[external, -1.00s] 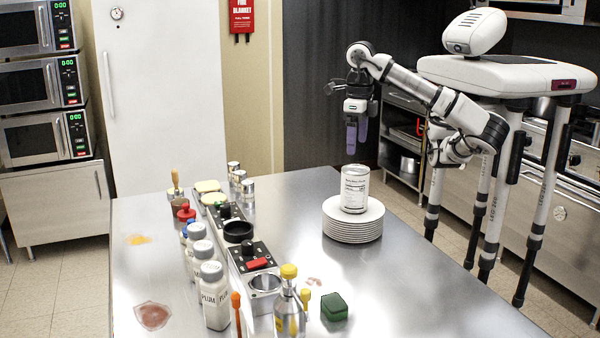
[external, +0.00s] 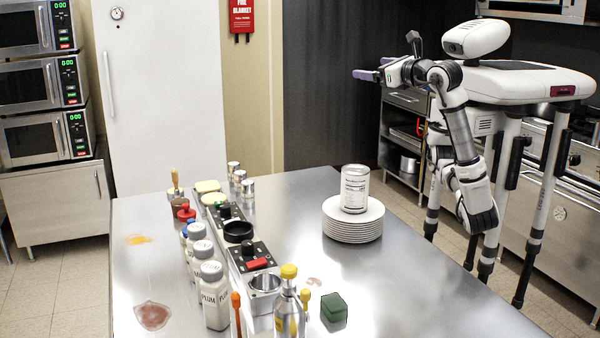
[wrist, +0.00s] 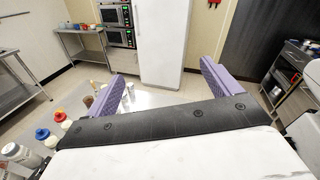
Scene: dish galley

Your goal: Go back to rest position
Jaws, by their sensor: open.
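My gripper (external: 367,76) is raised high beyond the table's far right corner and points left in the external view. Its purple fingers stand wide apart and empty in the wrist view (wrist: 162,84). A white labelled can (external: 354,189) stands upright on a stack of white plates (external: 353,222) on the steel table (external: 400,290). My gripper is well above and behind the can, touching nothing. The can and plates do not show in the wrist view.
A green box (external: 334,308) lies near the front. A white refrigerator (external: 165,90) and stacked microwaves (external: 45,135) stand behind. The table's right side is bare.

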